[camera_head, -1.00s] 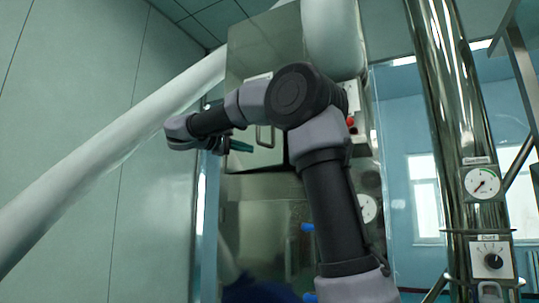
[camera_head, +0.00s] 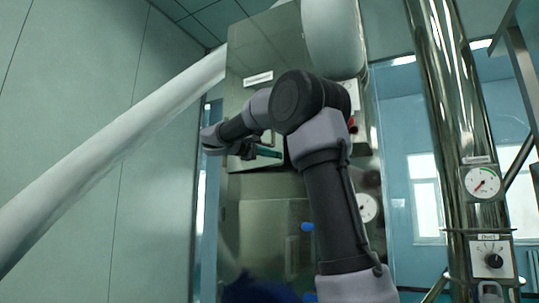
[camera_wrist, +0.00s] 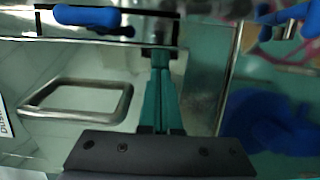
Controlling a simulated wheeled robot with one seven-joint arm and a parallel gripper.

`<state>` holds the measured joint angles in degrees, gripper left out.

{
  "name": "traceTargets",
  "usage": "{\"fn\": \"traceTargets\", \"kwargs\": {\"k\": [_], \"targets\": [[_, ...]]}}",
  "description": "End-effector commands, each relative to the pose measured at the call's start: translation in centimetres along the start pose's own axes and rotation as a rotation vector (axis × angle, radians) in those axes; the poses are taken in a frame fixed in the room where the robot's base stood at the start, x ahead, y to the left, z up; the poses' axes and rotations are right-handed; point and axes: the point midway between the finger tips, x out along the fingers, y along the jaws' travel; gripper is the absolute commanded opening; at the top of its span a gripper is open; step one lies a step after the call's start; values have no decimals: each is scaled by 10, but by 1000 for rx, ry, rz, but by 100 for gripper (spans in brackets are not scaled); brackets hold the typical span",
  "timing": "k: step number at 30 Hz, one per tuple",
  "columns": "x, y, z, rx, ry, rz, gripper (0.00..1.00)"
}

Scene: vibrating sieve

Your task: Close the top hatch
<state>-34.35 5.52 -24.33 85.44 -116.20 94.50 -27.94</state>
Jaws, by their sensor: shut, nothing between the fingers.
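The top hatch (camera_head: 262,50) is a shiny metal panel with a white label, high on the machine in the head view. Its lower part is partly hidden by my arm. I cannot tell how far it stands from its frame. In the wrist view the hatch face (camera_wrist: 60,75) is on the left, with a metal loop handle (camera_wrist: 80,100). My gripper (camera_head: 275,154) has teal fingers, shut and empty, in front of the hatch's lower part. In the wrist view the closed fingers (camera_wrist: 160,60) lie right of the handle, apart from it, pointing toward a metal edge.
A thick white pipe (camera_head: 110,150) slants across the left. A metal column (camera_head: 445,100) with a gauge (camera_head: 482,182) and a dial (camera_head: 493,261) stands on the right. Blue knobs (camera_wrist: 88,16) show at the top of the wrist view. A lower metal front (camera_head: 270,215) is below the hatch.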

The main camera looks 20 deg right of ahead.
Motion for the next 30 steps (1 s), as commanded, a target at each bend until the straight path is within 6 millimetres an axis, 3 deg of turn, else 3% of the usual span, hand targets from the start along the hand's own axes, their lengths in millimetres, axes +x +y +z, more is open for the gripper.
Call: {"fn": "traceTargets", "kwargs": {"k": [5, 19, 30], "targets": [[10, 1, 2, -1, 24, 1, 0], [93, 0, -4, 0, 214, 1, 0], [104, 2, -6, -2, 215, 5, 0]]}}
